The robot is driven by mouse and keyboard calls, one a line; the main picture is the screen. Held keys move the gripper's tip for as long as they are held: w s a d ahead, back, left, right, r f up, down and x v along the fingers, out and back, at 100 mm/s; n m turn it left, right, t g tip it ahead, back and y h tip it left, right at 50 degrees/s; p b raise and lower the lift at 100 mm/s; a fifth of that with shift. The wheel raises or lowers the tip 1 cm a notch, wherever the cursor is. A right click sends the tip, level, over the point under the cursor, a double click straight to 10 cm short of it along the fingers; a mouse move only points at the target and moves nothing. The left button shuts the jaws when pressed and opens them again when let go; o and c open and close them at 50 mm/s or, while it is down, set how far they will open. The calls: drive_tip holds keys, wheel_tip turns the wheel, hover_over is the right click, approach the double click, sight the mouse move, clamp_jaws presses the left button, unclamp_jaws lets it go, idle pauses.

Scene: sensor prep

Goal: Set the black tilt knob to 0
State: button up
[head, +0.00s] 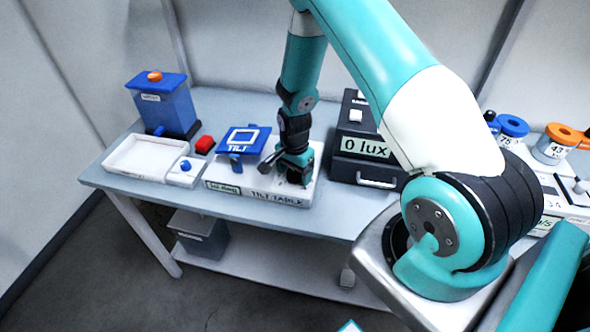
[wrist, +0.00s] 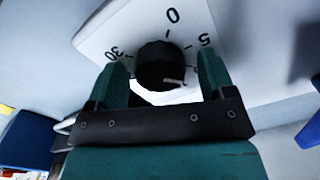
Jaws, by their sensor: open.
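The black tilt knob (wrist: 156,62) stands on a white dial plate (wrist: 97,38) marked 0, 5 and 30 in the wrist view. A short white line shows on its lower right side, away from the 0 at the top. My gripper (wrist: 162,66) is open, with one teal finger on each side of the knob. I cannot tell whether the fingers touch it. In the head view my gripper (head: 292,178) is down at the right end of the white tilt table base (head: 230,190), hiding the knob. The blue TILT plate (head: 257,137) is left of it.
A dark lux meter box (head: 366,165) stands close to the right of my gripper.

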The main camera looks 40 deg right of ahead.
drive_tip(key=shift+c, duration=0.3)
drive_tip(key=c, duration=0.9)
drive_tip(key=shift+o, duration=0.2)
drive_tip(key=shift+n, duration=0.3)
drive_tip(key=n+b, duration=0.2)
drive_tip(key=n, duration=0.1)
drive_tip(key=shift+f+n, duration=0.1)
drive_tip(key=shift+n, duration=0.2)
drive_tip(key=n+b, duration=0.1)
drive_tip(key=n, duration=0.3)
drive_tip(key=shift+w+n+b, duration=0.1)
drive_tip(key=shift+n+b, duration=0.2)
drive_tip(key=shift+b, duration=0.1)
drive_tip(key=n+b, duration=0.1)
drive_tip(key=n, duration=0.3)
drive_tip(key=shift+n, duration=0.3)
drive_tip(key=shift+n+b, duration=0.55)
drive_tip(key=shift+n, duration=1.65)
drive_tip(key=shift+r, duration=0.2)
